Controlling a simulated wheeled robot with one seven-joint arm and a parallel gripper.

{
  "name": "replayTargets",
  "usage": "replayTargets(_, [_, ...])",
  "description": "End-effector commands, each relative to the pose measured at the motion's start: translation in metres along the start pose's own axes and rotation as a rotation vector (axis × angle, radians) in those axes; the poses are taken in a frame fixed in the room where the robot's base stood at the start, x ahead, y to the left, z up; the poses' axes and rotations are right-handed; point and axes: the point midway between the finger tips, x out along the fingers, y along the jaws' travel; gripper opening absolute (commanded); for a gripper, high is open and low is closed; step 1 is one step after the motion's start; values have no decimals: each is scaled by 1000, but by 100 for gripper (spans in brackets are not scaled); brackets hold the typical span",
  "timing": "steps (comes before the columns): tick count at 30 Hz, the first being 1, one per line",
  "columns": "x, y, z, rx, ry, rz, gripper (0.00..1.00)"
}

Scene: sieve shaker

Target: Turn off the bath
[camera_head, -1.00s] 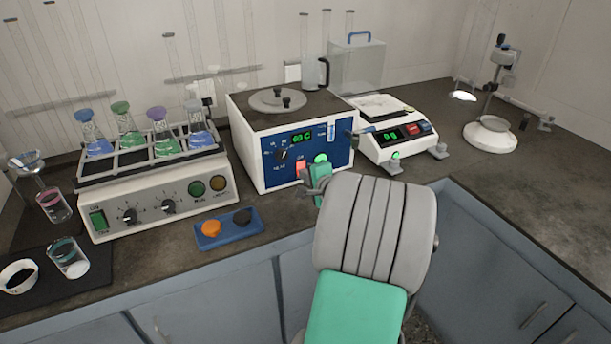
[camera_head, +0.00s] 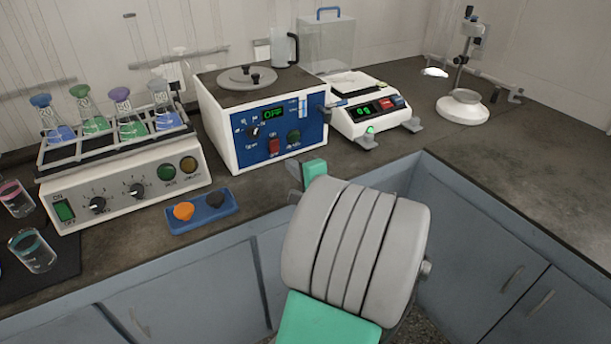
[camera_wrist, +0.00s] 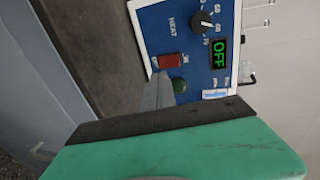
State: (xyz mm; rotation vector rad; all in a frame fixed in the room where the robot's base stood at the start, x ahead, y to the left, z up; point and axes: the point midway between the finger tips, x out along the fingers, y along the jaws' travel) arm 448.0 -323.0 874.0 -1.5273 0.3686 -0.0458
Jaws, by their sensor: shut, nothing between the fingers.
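The bath (camera_head: 262,120) is a white box with a blue front panel and a grey lid (camera_head: 246,77) on top. Its display (camera_head: 272,115) reads OFF in green. The red rocker switch (camera_head: 274,147) and the round green lamp (camera_head: 293,138) are dark. In the wrist view the display (camera_wrist: 219,53), the switch (camera_wrist: 170,61) and the lamp (camera_wrist: 180,85) also show. My gripper (camera_head: 296,178) is shut and empty, in front of and below the panel, apart from it in the head view. In the wrist view its fingers (camera_wrist: 158,92) point toward the switch and lamp area.
A shaker (camera_head: 128,170) with several flasks stands left of the bath. A blue tray (camera_head: 203,212) with an orange and a dark piece lies in front. A balance (camera_head: 372,108) stands close on the right. The counter farther right is mostly clear.

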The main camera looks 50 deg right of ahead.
Motion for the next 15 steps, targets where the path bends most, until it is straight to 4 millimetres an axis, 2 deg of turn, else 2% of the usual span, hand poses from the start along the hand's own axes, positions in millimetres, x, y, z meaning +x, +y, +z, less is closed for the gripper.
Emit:
replayTargets(3, [-28, 3, -1, 0, 4, 0, 0])
replayTargets(6, [-44, 5, 0, 1, 3, 0, 0])
replayTargets(10, [-56, 6, 1, -1, -1, -1, 0])
replayTargets(15, [-58, 7, 2, -1, -4, -1, 0])
